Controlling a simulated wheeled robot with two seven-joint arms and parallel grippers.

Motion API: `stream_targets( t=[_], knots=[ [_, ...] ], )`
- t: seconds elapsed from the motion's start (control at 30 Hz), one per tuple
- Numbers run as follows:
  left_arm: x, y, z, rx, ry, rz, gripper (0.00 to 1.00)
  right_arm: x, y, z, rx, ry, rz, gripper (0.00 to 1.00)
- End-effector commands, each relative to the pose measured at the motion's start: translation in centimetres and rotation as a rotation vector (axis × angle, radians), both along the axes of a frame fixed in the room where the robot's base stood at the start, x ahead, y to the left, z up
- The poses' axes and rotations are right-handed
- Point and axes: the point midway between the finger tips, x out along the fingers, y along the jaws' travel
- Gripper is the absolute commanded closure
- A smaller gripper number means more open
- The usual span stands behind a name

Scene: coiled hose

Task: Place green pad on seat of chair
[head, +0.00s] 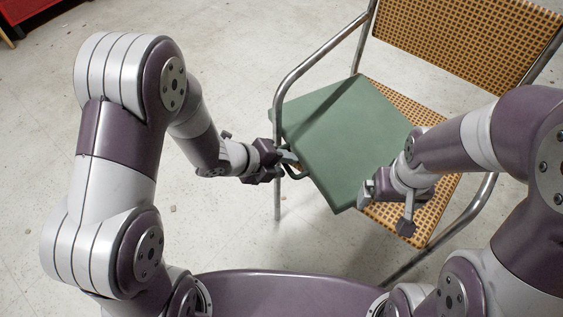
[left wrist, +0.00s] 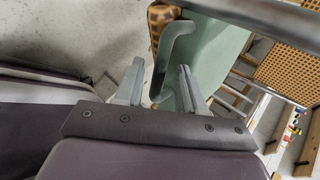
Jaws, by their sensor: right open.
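The green pad (head: 340,135) lies on the woven seat (head: 432,215) of the chair, turned at an angle to it. It overhangs the seat's left side and near edge, and woven seat shows at its back and right. My left gripper (head: 290,162) is at the pad's left edge, beside the chair's left metal post.
The chair's metal armrest (head: 310,62) rises on the left, and another metal tube (head: 470,215) runs along the right. The woven backrest (head: 465,38) stands behind the seat. Pale floor (head: 235,60) is clear to the left. A red item (head: 32,10) is at the far left corner.

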Motion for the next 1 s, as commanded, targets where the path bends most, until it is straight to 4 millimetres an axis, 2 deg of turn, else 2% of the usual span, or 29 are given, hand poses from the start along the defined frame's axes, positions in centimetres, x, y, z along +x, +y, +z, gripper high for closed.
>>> stream_targets(
  t=[0.17,0.27,0.37,0.6,0.83,0.87,0.93,0.97,1.0],
  knots=[
    [0.0,0.0,0.1,0.000,0.000,0.000,0.61,0.0,0.0,0.1,0.000,0.000,0.000,0.00],
    [-0.1,0.3,0.8,0.000,-0.001,0.001,0.61,0.0,0.0,0.7,0.000,0.000,0.000,0.00],
    [-0.8,1.3,2.4,0.000,-0.001,0.004,0.61,0.0,0.0,1.9,0.000,0.000,0.000,0.00],
    [-3.4,5.1,6.9,0.001,-0.001,0.006,0.61,0.0,0.0,5.4,0.000,0.000,0.000,0.00],
    [-4.5,7.3,8.6,0.005,0.012,0.033,0.61,0.0,0.0,6.6,0.000,0.000,0.000,0.00],
    [-4.1,7.9,8.7,0.013,0.032,0.089,0.61,0.0,0.0,6.6,0.000,0.000,0.000,0.00],
    [-2.6,10.3,8.8,0.032,0.133,0.363,0.61,0.0,0.0,6.6,0.000,0.000,0.000,0.00],
    [-2.0,11.8,9.1,0.027,0.195,0.542,0.61,0.0,0.0,6.5,0.000,0.000,0.000,0.00],
    [-1.8,13.8,9.5,-0.001,0.289,0.812,0.61,0.0,0.0,6.5,0.000,0.000,0.000,0.00]
  ],
)
